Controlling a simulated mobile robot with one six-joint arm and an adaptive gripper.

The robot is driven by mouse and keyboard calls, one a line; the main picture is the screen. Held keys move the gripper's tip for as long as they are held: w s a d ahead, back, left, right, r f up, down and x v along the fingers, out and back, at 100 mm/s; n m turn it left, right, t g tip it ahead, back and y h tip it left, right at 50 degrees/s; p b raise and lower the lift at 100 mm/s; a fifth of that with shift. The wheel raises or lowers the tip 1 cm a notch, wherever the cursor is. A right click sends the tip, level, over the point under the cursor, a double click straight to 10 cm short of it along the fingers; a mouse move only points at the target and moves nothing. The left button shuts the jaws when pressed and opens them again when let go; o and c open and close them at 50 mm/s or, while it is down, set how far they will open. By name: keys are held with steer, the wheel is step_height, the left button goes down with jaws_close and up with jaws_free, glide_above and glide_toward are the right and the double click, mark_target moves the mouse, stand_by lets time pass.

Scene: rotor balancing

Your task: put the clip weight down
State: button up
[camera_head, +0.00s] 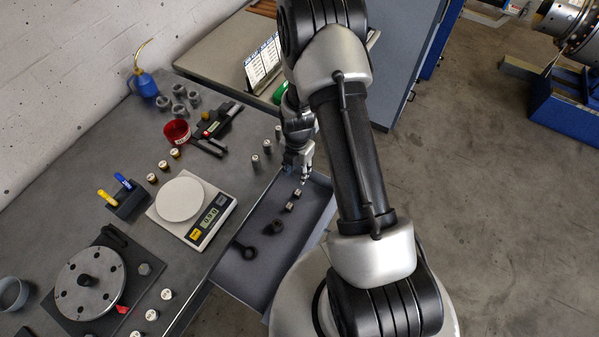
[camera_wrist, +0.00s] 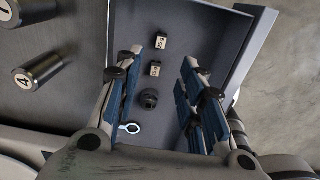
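My gripper (camera_head: 304,176) hangs over the open drawer (camera_head: 318,210) at the right of the bench. In the wrist view its blue-padded fingers (camera_wrist: 173,56) are spread apart, with nothing held between them. Two small light clip weights with dark markings lie on the drawer floor below: one (camera_head: 298,192) farther back, also in the wrist view (camera_wrist: 161,41), and one (camera_head: 290,206) nearer, also in the wrist view (camera_wrist: 155,69). The markings are too small to read surely. The fingers look apart from both weights.
The drawer also holds a black round part (camera_head: 277,226) and a ring-ended tool (camera_head: 245,250). Numbered metal cylinders (camera_wrist: 38,72) stand on the bench edge beside my gripper. A scale (camera_head: 207,218), a red cup (camera_head: 177,132) and a rotor disc (camera_head: 90,283) are on the bench.

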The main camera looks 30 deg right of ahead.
steer(key=s+a+r+m+t, duration=0.15)
steer(key=r+m, duration=0.45)
steer(key=r, duration=0.7)
steer(key=s+a+r+m+t, duration=0.1)
steer(key=s+a+r+m, duration=0.3)
steer(key=r, duration=1)
steer(key=s+a+r+m+t, duration=0.1)
steer(key=s+r+m, duration=0.5)
steer(key=s+m, duration=0.1)
steer(key=s+a+r+m+t, duration=0.1)
steer(key=s+a+r+m, duration=0.1)
steer(key=s+r+m, duration=0.4)
steer(key=s+m, duration=0.1)
steer(key=s, duration=0.2)
steer(key=shift+a, duration=0.25)
steer(key=shift+w+f, duration=0.1)
